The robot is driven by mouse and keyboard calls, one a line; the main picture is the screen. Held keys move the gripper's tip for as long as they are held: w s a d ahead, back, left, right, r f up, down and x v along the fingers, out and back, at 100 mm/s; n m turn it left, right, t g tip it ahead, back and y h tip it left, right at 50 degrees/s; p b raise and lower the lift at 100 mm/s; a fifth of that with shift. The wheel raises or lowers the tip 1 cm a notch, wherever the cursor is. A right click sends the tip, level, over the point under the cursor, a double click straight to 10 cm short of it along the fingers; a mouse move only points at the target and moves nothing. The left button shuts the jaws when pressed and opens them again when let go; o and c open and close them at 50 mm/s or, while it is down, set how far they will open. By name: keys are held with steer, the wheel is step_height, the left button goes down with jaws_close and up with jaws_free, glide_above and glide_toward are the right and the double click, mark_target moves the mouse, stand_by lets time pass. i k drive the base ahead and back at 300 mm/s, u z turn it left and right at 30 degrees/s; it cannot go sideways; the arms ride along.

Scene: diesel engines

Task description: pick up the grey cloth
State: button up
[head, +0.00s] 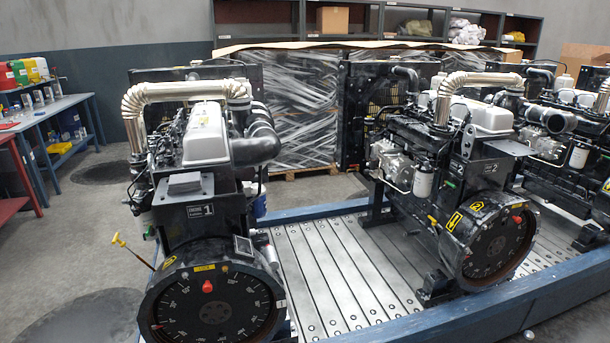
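A small flat grey piece that looks like the folded grey cloth (185,183) lies on the dark ledge above the "1" label of the left engine (208,135). It sits in front of the grey valve cover and below the silver wrapped pipe. Its front edge is near the front of the ledge. Nothing covers it in the head view. My gripper is not in view.
The left engine's round dial-marked flywheel housing (215,295) juts out below the ledge. A yellow-handled dipstick (120,240) sticks out at left. A blue-edged slatted platform (330,265) carries a second engine (450,150). Open floor (70,235) lies left, beside a blue workbench (55,115).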

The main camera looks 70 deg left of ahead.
mark_target(185, 182)
steer(key=u, duration=5.85)
steer(key=i, duration=0.1)
steer(key=z, duration=2.55)
steer(key=i, duration=1.3)
steer(key=z, duration=0.05)
